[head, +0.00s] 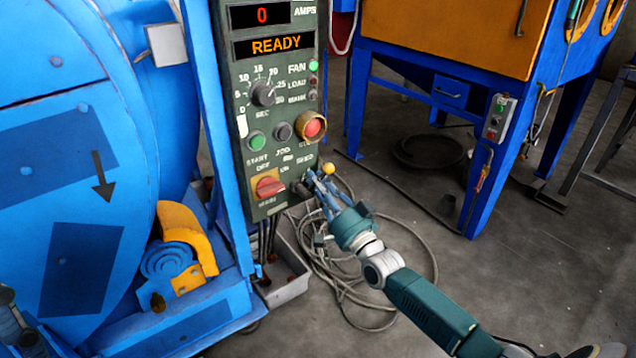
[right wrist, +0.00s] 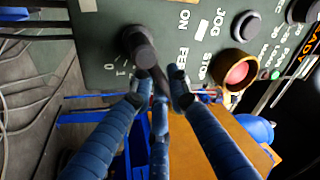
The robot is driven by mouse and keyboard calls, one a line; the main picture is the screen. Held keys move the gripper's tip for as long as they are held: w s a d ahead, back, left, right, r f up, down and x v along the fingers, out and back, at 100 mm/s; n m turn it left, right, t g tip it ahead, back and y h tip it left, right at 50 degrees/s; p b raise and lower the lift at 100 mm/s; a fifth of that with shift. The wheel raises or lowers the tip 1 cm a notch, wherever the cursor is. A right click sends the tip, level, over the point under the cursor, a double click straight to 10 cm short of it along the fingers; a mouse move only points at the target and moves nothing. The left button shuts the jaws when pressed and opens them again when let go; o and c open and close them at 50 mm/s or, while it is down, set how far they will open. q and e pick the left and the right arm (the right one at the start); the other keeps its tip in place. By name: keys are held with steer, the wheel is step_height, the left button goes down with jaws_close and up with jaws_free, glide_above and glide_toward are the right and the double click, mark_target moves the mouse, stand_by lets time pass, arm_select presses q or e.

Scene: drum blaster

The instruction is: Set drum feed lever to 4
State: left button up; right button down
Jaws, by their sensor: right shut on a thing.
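The drum feed lever has a dark round hub low on the right edge of the green control panel (head: 275,130). In the right wrist view the dark lever (right wrist: 143,55) sticks out from the panel, below the word FEED. Scale marks 0 and 1 show beside the hub; the other marks are hidden or unreadable, so I cannot tell its setting. My right gripper (head: 318,182) is at the lever, its blue fingers (right wrist: 157,90) shut around the outer part. A small yellow ball (head: 328,168) shows beside the fingers in the head view.
A grey tray (head: 288,290) and coiled cable (head: 375,320) lie on the floor below. A blue and orange cabinet (head: 450,40) stands behind.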

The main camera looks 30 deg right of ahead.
steer(key=shift+a+f, duration=0.1)
steer(key=c, duration=1.7)
jaws_free()
steer(key=shift+o, duration=0.2)
steer(key=v, duration=1.2)
